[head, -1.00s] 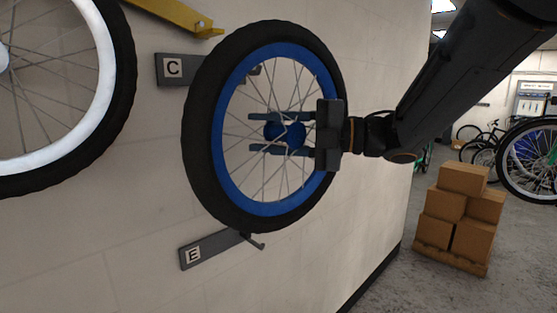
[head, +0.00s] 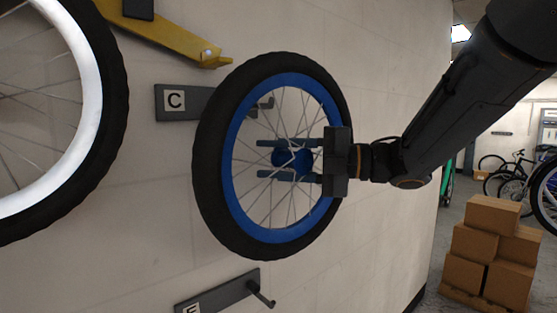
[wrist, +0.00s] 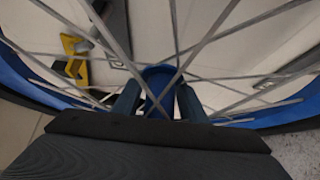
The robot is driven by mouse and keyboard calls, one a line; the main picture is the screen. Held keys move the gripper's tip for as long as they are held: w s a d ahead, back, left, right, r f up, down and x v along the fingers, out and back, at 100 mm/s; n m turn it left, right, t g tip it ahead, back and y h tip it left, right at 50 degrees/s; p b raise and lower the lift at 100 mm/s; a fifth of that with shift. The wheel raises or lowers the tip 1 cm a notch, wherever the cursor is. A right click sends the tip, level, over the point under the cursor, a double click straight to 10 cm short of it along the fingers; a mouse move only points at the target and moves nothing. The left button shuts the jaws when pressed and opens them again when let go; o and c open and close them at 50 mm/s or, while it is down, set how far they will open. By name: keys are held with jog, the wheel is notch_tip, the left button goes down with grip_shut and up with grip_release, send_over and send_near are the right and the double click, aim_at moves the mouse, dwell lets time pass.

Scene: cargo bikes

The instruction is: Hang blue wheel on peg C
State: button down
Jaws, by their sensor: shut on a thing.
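The blue wheel (head: 232,148) has a black tyre, a blue rim and silver spokes. My gripper (head: 290,160) is shut on its blue hub, with the fingers reaching in among the spokes. The hub also shows between the fingers in the wrist view (wrist: 160,88). The wheel is held upright in front of the wall. Peg C (head: 264,103) is seen through the spokes, near the upper part of the rim. Its grey plate with the C label (head: 174,102) shows left of the wheel, partly behind the tyre. I cannot tell whether the rim touches the peg.
A white-rimmed wheel (head: 88,90) hangs at the left. A yellow bracket (head: 165,38) sticks out above plate C. Plate E (head: 225,290) with its peg is below the wheel. Cardboard boxes (head: 488,240) are stacked at the right, with bikes behind them.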

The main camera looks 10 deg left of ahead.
jog(key=shift+w+a+f+b, duration=0.2)
jog(key=shift+w+a+f, duration=0.15)
jog(key=shift+w+a, duration=0.75)
jog(key=shift+w+a+f+b, duration=0.15)
jog(key=shift+w+a+f, duration=0.2)
jog(key=shift+w+a, duration=0.75)
jog(key=shift+w+a+f+b, duration=0.2)
jog(key=shift+w+a+f, duration=0.15)
jog(key=shift+w+a, duration=0.75)
jog(key=shift+s+a, duration=0.25)
jog(key=c, duration=1)
grip_release()
jog(key=shift+f, duration=0.1)
jog(key=shift+f, duration=0.15)
